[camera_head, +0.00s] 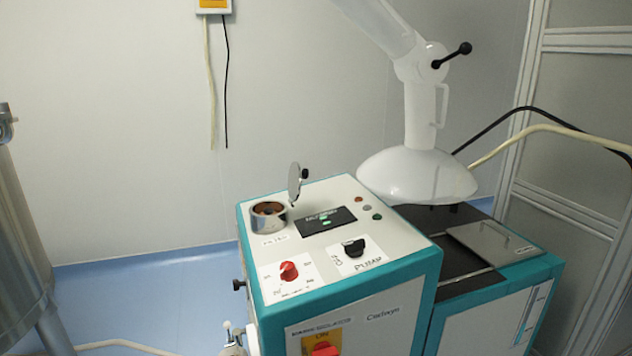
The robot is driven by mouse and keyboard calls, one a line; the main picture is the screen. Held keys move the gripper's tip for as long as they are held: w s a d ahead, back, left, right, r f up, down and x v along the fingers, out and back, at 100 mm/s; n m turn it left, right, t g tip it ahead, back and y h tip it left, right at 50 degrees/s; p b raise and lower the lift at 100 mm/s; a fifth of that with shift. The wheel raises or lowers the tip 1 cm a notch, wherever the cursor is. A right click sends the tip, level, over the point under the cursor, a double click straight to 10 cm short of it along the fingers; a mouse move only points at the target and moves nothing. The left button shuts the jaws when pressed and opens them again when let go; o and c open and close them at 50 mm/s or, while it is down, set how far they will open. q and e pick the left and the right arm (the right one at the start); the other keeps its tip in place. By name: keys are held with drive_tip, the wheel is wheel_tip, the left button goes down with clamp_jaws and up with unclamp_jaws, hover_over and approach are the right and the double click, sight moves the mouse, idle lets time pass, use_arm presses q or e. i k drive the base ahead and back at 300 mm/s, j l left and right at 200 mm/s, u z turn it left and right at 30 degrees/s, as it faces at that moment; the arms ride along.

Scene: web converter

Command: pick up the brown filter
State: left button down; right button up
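A round metal cup (268,222) is set in the top left of the white and teal machine. Something brown (268,208) shows inside its open mouth; it may be the brown filter, but it is too small to tell. A round metal lid (294,183) stands upright on a hinge beside the cup, swung open. No other brown filter shows. Neither of my grippers is in view.
The machine top (385,253) carries a red knob (288,271), a black pump knob (354,248) and a small display. A white suction hood (417,177) hangs over the rear right. A steel tank (18,240) stands at left. Blue floor between is mostly clear.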

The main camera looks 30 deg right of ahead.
sight(267, 211)
drive_tip(key=k+l, duration=0.1)
drive_tip(key=l, duration=0.35)
drive_tip(key=k+l, duration=0.1)
drive_tip(key=l, duration=0.35)
drive_tip(key=k+l, duration=0.1)
drive_tip(key=l, duration=0.35)
drive_tip(key=k+l, duration=0.1)
drive_tip(key=l, duration=0.35)
drive_tip(key=k+l, duration=0.1)
drive_tip(key=l, duration=0.35)
drive_tip(key=i+j+z, duration=0.1)
drive_tip(key=j, duration=0.25)
drive_tip(key=i+j+z, duration=0.15)
drive_tip(key=j, duration=0.25)
drive_tip(key=i+j+z, duration=0.1)
drive_tip(key=i+j, duration=0.15)
drive_tip(key=j, duration=0.15)
drive_tip(key=i+j+z, duration=0.15)
drive_tip(key=j, duration=0.25)
